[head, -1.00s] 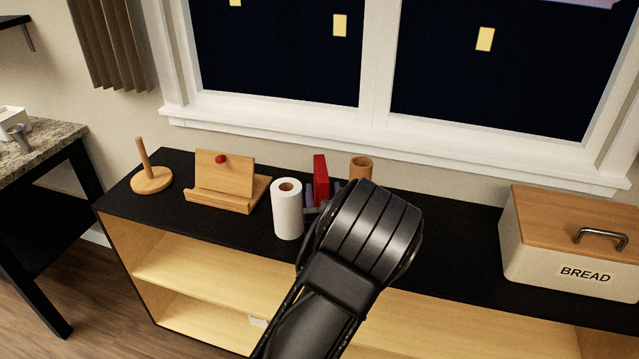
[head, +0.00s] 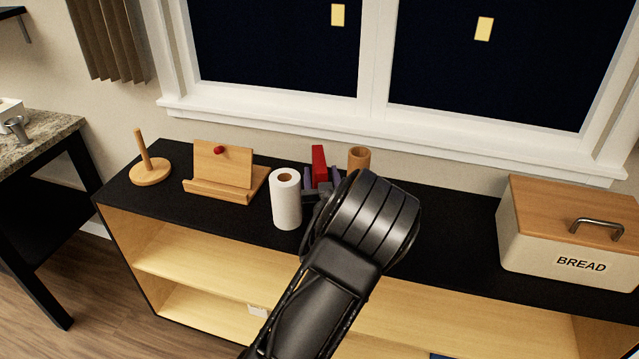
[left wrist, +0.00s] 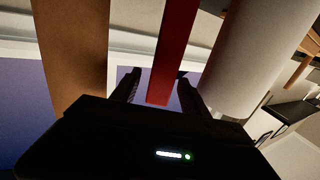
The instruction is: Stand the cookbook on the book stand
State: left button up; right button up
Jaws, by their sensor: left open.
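The red cookbook (head: 319,164) stands upright at the back of the black cabinet top, its lower part hidden behind my left gripper (head: 318,193). In the left wrist view the cookbook (left wrist: 174,55) shows as a red slab between the two fingers of my left gripper (left wrist: 160,92). The fingers are open, with a gap beside the cookbook; I cannot tell whether either touches it. The wooden book stand (head: 224,168), with a red knob on its back panel, is empty at the left of the cabinet top. My right gripper is not in view.
A paper towel roll (head: 286,200) stands close left of the gripper. A brown wooden cylinder (head: 359,157) stands just right of the cookbook. A wooden peg holder (head: 150,170) is at far left, a bread box (head: 568,235) at right. The cabinet front left is clear.

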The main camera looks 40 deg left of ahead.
pick_arm(q)
jog(key=p+x, duration=0.1)
jog(key=x, duration=0.4)
dwell(0.5)
grip_shut()
dwell(0.4)
jog(key=shift+r, duration=0.1)
dwell(0.8)
